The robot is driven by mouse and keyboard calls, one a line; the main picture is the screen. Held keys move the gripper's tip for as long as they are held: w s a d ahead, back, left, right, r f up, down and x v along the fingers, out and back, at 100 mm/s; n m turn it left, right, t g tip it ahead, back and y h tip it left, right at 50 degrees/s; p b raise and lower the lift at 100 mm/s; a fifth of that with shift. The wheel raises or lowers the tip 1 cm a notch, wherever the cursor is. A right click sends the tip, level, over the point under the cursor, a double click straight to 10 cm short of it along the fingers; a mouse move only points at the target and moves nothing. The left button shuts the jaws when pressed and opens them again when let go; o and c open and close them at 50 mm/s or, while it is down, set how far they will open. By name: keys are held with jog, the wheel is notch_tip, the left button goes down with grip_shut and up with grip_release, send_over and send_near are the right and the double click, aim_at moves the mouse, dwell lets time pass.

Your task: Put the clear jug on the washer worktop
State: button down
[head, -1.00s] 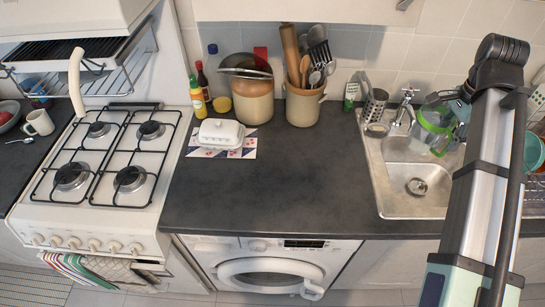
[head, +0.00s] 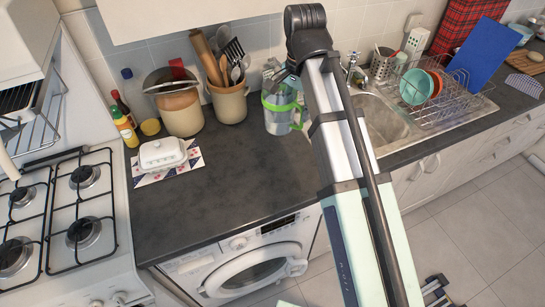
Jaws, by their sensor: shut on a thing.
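The clear jug (head: 277,118), with a green band and green handle, shows in the head view near the back of the counter, just left of the sink. My gripper (head: 282,80) is at its upper rim and shut on it; my arm partly hides the fingers. The jug looks upright; I cannot tell whether its base touches the counter. The dark washer worktop (head: 225,185) lies in front of and left of the jug, above the white washing machine (head: 250,270).
A butter dish (head: 162,154) on a patterned mat, a utensil crock (head: 229,103), a lidded crock (head: 181,110) and bottles (head: 123,127) line the back left. The gas hob (head: 85,210) is left. The sink (head: 385,125) and dish rack (head: 440,95) are right. The worktop's middle is clear.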

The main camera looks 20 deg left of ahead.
aim_at(295, 126)
notch_tip(295, 126, down, 8)
jog(key=b, duration=0.6)
notch_tip(295, 126, down, 11)
jog(key=p, duration=0.2)
jog(key=shift+p, duration=0.3)
jog(key=shift+a+f, duration=0.1)
jog(key=c, duration=0.5)
grip_release()
notch_tip(295, 126, up, 12)
jog(key=shift+r+b, duration=0.1)
jog(key=shift+b, duration=1.1)
